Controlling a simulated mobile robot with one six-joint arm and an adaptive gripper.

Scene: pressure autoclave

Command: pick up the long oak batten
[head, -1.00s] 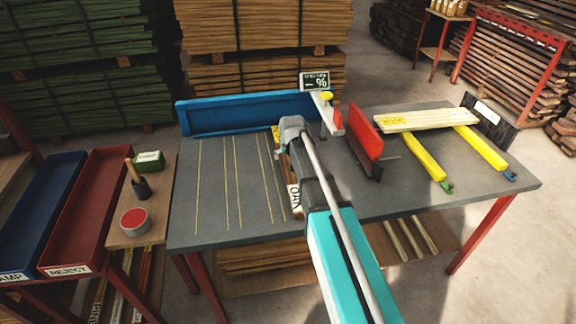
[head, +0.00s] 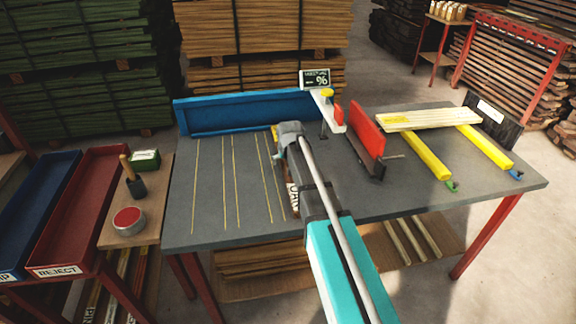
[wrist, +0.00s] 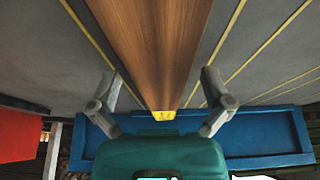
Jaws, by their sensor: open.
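The long oak batten (wrist: 158,45) is a brown wooden strip lying on the grey table, with a small yellow mark (wrist: 163,115) at one end. In the head view my arm hides most of it; part of its white OAK label (head: 293,197) shows beside the arm. My gripper (wrist: 160,85) is open, with one finger on each side of the batten in the wrist view and visible gaps to it. In the head view my gripper (head: 284,142) is over the batten's far part. I cannot tell the height between fingers and batten.
A blue fence (head: 250,112) runs along the table's back edge. A small display (head: 315,80), a red upright block (head: 367,130) and yellow bars (head: 427,155) carrying a pale board (head: 428,119) are to the right. The table's left part, with yellow lines, is clear.

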